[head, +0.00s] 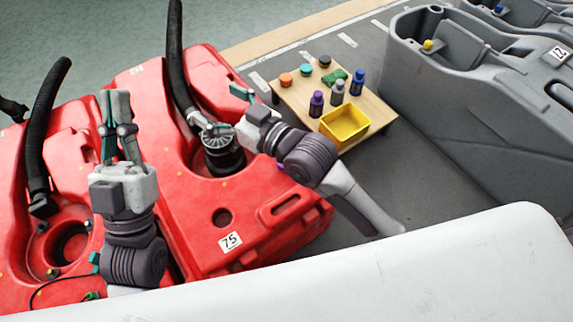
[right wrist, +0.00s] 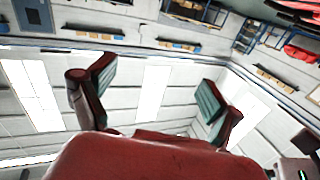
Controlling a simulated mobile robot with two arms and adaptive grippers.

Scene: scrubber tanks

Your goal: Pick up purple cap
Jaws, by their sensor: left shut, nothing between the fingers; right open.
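The purple bottle (head: 316,106) stands upright on a small wooden table in the head view. The purple cap (head: 317,94) appears to be the one on its top; no loose purple cap is clear. My right gripper (head: 222,108) is over the red tank's black round opening, left of the table and apart from the bottle. It is open and empty, and its spread fingers also show in the right wrist view (right wrist: 155,88). My left gripper (head: 118,112) points up at the left, shut and empty, over the red tanks.
The wooden table (head: 374,110) also bears a yellow bin (head: 345,124), a grey bottle (head: 338,93), a blue bottle (head: 357,83), a green item (head: 335,78), and orange (head: 286,79), teal (head: 306,69) and black (head: 325,62) caps. A red tank (head: 285,240) and grey tank (head: 480,110) flank it.

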